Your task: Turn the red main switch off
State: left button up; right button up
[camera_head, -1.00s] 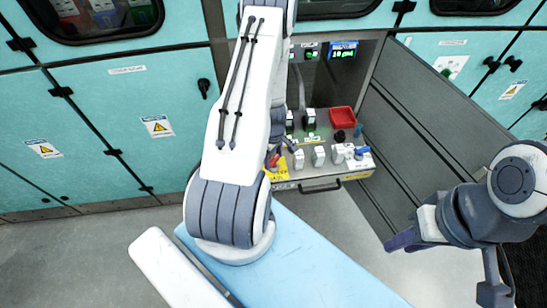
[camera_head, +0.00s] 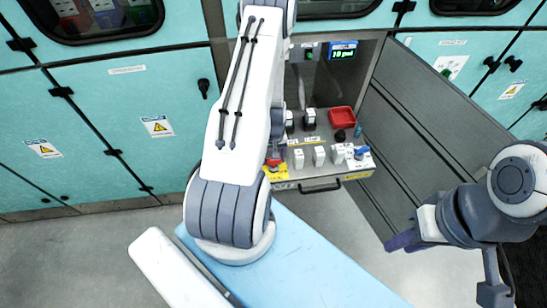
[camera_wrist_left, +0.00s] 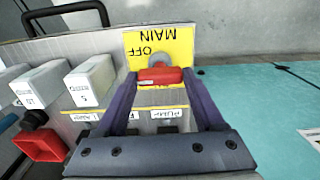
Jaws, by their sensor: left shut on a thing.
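The red main switch (camera_wrist_left: 160,76) sits on a yellow plate (camera_wrist_left: 185,42) marked MAIN and OFF, upside down in the left wrist view. Its red handle lies crosswise in that view, below a grey round part. My left gripper (camera_wrist_left: 163,84) is shut on the handle, one purple finger at each end. In the head view the red switch (camera_head: 272,162) shows at the panel's left end, partly hidden by my left arm, which also hides most of the left gripper. My right gripper (camera_head: 402,241) hangs at the right, away from the panel; its fingers cannot be told apart.
White modules (camera_head: 319,156) stand beside the switch on the drawer-like panel, which has a black front handle (camera_head: 321,187). A lit display (camera_head: 343,51) is above. A grey door (camera_head: 425,130) stands open at the right.

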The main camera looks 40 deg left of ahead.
dwell(0.6)
pick_arm(q)
jog(key=o, duration=1.4)
notch_tip(320, 180, up, 6)
jog(key=p, duration=0.5)
jog(key=shift+r, duration=0.1)
notch_tip(320, 180, up, 2)
jog(key=shift+r, duration=0.2)
jog(key=shift+r+b, duration=0.4)
jog(key=shift+r, duration=0.5)
